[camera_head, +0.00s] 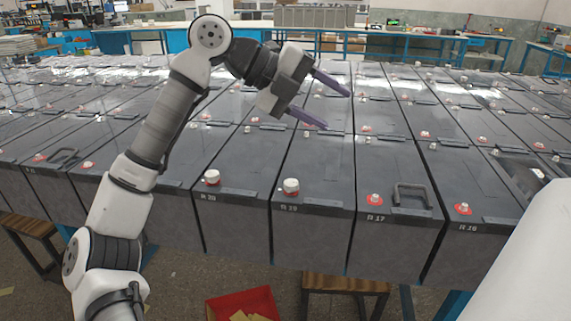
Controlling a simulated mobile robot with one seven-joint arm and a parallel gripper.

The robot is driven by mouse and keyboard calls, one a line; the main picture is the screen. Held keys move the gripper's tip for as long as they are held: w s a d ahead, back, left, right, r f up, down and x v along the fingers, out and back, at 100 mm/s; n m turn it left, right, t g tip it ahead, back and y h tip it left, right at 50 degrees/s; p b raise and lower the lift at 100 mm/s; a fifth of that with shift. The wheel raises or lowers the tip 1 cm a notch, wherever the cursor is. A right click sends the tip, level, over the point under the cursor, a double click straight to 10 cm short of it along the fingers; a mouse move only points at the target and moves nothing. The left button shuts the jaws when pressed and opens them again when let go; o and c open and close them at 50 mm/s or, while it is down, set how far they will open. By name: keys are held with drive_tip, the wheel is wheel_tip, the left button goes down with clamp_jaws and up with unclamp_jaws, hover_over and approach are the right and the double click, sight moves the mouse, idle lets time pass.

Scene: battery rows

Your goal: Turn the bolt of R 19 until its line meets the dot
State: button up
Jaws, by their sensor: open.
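A battery (225,155) with a white-topped bolt (212,175) on a red ring stands in the front row. No line or dot can be made out on either bolt. My gripper (335,110) is open and empty, its two purple fingers apart and pointing right. It is above the batteries, farther back and to the right of both bolts.
To the right stand the battery R 17 (400,165), with an upright black handle (410,195), and R 16 (470,190). More batteries with raised terminals fill the rows behind. A red bin (242,304) is below the front edge. A white form blocks the lower right.

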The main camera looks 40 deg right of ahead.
drive_tip(key=w+d+f+n+t+y+p, duration=0.1)
drive_tip(key=w+d+f+n+t+y, duration=0.25)
drive_tip(key=f+y, duration=0.25)
drive_tip(key=n+t+y, duration=0.4)
approach(291, 182)
drive_tip(key=shift+g, duration=0.25)
wheel_tip(291, 182, down, 9)
drive_tip(key=p, duration=0.3)
drive_tip(key=shift+w+a, duration=0.15)
drive_tip(key=c, duration=1)
